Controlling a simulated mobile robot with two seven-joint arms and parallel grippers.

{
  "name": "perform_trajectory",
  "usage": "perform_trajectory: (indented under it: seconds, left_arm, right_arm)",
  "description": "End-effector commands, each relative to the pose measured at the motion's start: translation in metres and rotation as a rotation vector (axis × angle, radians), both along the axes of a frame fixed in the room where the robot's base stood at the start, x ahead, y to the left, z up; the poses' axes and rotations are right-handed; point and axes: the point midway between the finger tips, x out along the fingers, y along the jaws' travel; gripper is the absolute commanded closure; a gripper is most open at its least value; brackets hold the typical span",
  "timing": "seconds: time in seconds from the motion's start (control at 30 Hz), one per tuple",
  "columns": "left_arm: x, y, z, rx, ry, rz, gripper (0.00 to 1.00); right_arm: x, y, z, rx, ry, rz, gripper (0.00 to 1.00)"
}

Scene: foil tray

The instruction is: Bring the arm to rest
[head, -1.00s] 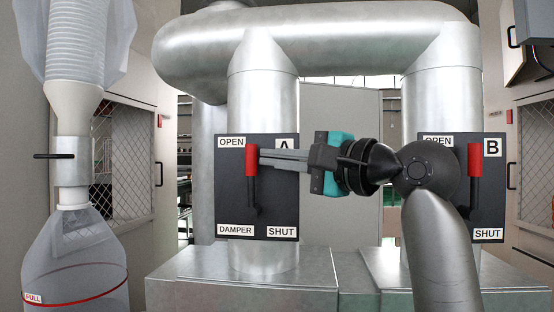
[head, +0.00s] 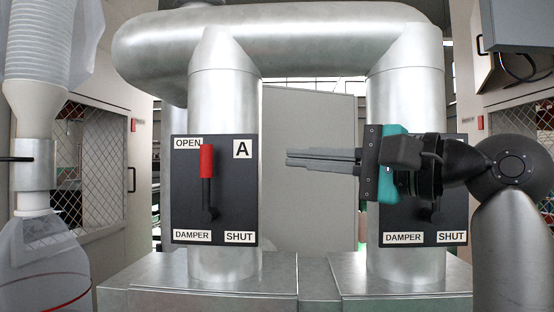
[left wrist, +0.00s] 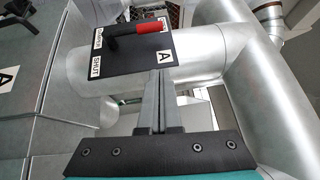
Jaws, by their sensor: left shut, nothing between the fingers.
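My left gripper (head: 288,158) is shut and empty. It points left in the head view, with clear space between its fingertips and damper A's handle. The handle has a red grip (head: 206,160) and stands upright, its grip up beside the OPEN label on the dark plate A (head: 187,212). In the left wrist view the shut fingers (left wrist: 160,80) point towards plate A (left wrist: 178,68) and its red grip (left wrist: 150,26). My right gripper is not in view.
Plate B (head: 452,222) on the right duct is partly hidden behind my gripper and arm; its red grip is hidden. Silver ducts (head: 225,100) rise from a metal base (head: 240,295). A clear bag (head: 40,265) hangs at left. A grey box (head: 515,25) is at upper right.

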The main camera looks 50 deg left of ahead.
Motion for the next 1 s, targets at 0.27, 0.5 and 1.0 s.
perform_trajectory:
  seconds: [0.27, 0.5, 1.0]
  left_arm:
    - [0.005, -0.016, 0.0, 0.001, -0.002, 0.0, 1.0]
    - [0.004, -0.016, 0.0, 0.001, -0.002, 0.0, 1.0]
    - [0.007, -0.016, 0.006, 0.112, 0.159, 0.044, 1.0]
  right_arm:
    - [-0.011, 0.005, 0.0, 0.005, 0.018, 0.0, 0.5]
    - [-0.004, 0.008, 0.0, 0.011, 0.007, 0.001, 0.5]
    - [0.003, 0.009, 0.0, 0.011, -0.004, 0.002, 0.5]
